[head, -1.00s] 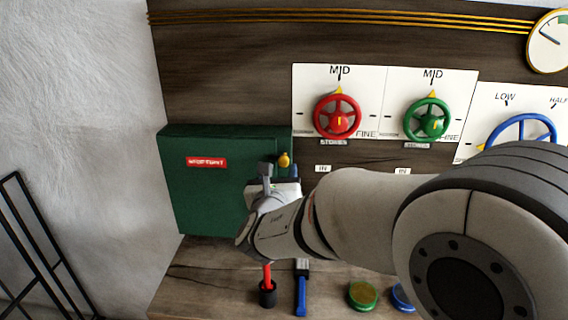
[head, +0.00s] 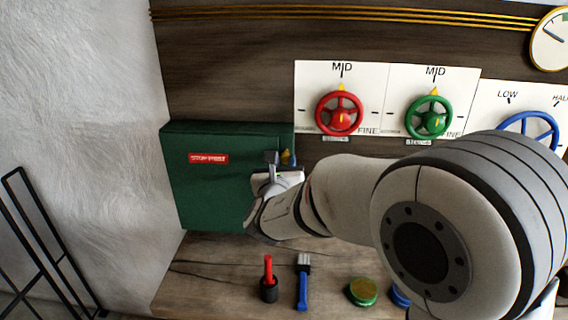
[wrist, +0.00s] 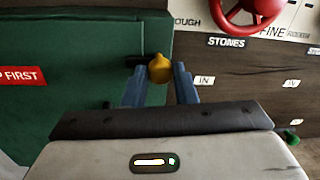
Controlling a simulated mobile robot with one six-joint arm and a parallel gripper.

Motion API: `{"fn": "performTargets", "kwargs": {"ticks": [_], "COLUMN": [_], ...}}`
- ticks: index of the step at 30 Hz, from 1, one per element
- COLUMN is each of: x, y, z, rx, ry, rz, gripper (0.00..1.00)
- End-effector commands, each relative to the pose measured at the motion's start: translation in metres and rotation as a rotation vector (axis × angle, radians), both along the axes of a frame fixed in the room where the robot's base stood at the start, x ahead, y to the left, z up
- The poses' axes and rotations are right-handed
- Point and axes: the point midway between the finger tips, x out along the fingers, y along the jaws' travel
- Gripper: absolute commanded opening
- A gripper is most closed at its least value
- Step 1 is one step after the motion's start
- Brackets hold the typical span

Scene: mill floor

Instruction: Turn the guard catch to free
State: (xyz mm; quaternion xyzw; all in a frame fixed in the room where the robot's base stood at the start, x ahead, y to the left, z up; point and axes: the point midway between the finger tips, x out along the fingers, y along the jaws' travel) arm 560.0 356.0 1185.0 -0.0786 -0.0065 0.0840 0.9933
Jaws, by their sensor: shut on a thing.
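The guard catch is a small yellow knob (wrist: 159,69) at the right edge of the green guard box (wrist: 70,110). In the head view the yellow knob (head: 286,154) shows just past the gripper, partly hidden by it. My gripper (wrist: 160,76) has its two blue fingers on either side of the knob and is shut on it. In the head view my gripper (head: 284,163) is at the right edge of the green box (head: 205,195). A dark piece lies beside the knob on its left; the catch's exact angle is hard to tell.
A red wheel (head: 340,113) and a green wheel (head: 428,117) are on white panels to the right, with a blue wheel (head: 528,131) beyond. A red-handled tool (head: 268,270), a blue-handled brush (head: 302,285) and a green round tin (head: 362,291) are on the wooden bench below.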

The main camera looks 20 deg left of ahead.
Motion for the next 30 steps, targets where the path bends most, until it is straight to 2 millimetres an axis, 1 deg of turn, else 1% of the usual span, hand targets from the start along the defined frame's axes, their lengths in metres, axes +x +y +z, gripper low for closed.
{"fn": "performTargets", "kwargs": {"ticks": [1,3,9,14,20,30], "x": [-0.0001,-0.0002,-0.0003,-0.0004,-0.0005,-0.0007], "y": [0.0000,0.0001,0.0002,0.0004,0.0002,-0.0003], "z": [0.0001,0.0001,-0.0010,-0.0028,-0.0061,-0.0068], "rx": [0.000,0.000,0.012,0.059,0.184,0.490], "ry": [0.000,0.000,0.002,0.010,0.039,0.111], "rz": [0.000,0.000,0.000,0.001,0.001,0.003], "gripper": [0.08,0.03,0.02,0.02,0.02,0.02]}}
